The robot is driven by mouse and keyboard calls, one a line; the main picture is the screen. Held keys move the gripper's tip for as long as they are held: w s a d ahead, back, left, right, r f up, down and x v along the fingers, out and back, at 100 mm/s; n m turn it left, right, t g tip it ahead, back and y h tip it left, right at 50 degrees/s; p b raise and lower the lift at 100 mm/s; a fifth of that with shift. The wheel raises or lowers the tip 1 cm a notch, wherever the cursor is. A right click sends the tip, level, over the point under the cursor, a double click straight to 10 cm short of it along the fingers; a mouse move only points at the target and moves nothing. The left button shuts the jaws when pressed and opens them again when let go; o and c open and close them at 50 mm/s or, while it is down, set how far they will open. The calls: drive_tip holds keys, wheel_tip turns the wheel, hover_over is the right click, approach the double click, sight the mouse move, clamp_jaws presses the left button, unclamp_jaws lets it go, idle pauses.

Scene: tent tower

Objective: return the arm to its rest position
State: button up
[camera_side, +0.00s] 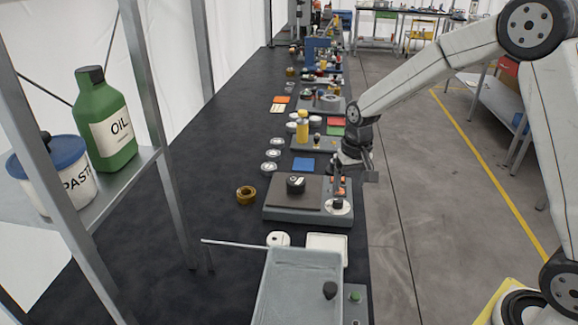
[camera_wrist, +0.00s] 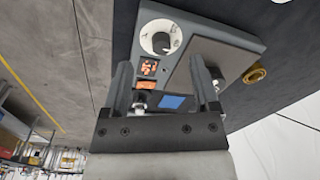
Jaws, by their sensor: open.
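My gripper (camera_side: 368,174) is above the right edge of the dark bench, by the back right corner of a grey device (camera_side: 290,214) with a brown-grey top plate. In the wrist view my gripper (camera_wrist: 161,72) shows two dark fingers standing apart, with nothing held between them. The device (camera_wrist: 205,28) shows beyond and between the fingers, with a white dial (camera_wrist: 160,42) and orange displays (camera_wrist: 148,67). My arm reaches in from the right and bends downward at the wrist. No marker for a rest position shows.
A brass ring (camera_side: 246,195) lies left of the device. A grey tray (camera_side: 300,290) stands at the front. A shelf with a green oil bottle (camera_side: 103,120) and a paste tub (camera_side: 52,178) is at the left. The floor (camera_side: 420,220) right of the bench is clear.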

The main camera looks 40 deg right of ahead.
drive_tip(key=s+a+n+t, duration=0.1)
drive_tip(key=s+a+n, duration=0.3)
drive_tip(key=s, duration=1.2)
drive_tip(key=shift+s+a+t, duration=0.15)
drive_tip(key=shift+s+t, duration=0.15)
drive_tip(key=shift+t, duration=0.1)
